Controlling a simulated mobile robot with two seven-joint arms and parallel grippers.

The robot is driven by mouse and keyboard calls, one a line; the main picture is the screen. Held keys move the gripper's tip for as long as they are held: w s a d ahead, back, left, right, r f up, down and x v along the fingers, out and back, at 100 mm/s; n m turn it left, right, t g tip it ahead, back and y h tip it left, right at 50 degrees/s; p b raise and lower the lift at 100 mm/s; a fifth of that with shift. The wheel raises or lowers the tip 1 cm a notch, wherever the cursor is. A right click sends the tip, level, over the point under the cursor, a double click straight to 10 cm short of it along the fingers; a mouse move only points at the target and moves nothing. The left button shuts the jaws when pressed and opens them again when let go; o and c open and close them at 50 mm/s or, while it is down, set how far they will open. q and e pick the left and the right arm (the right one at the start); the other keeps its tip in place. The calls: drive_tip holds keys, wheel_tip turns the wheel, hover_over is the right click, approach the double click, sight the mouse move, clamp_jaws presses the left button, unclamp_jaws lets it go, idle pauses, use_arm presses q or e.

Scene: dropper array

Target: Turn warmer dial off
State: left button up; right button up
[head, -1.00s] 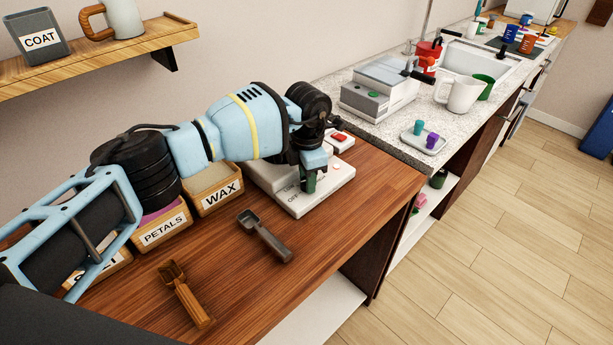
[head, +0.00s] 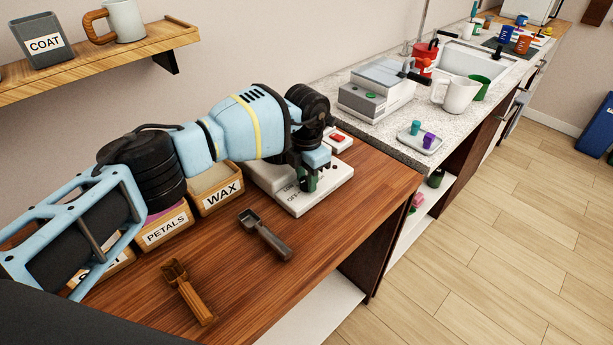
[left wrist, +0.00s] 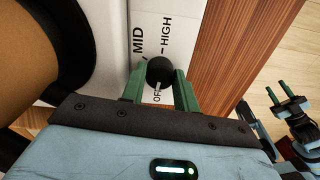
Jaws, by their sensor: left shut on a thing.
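The warmer (head: 318,197) is a white unit on the wooden counter, with LOW and OFF lettering in the head view. Its face, with MID, HIGH and OFF lettering, also shows in the left wrist view (left wrist: 150,18). The warmer dial (left wrist: 160,70) is a round black knob. My left gripper (head: 307,184) is over the warmer's front part, its green fingers (left wrist: 160,82) shut on the dial from both sides. A small pale mark shows at the knob's lower edge beside OFF. My right gripper (left wrist: 277,92) shows at the right of the left wrist view, empty, fingers apart.
The WAX box (head: 218,197) and PETALS box (head: 165,231) stand left of the warmer. A dark scoop (head: 265,236) and a wooden scoop (head: 187,292) lie on the counter in front. A red switch (head: 338,137) is behind my gripper. The counter's right front is clear.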

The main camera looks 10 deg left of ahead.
sight(306, 180)
use_arm(q)
drive_tip(key=o, duration=1)
drive_tip(key=shift+r, duration=3.9)
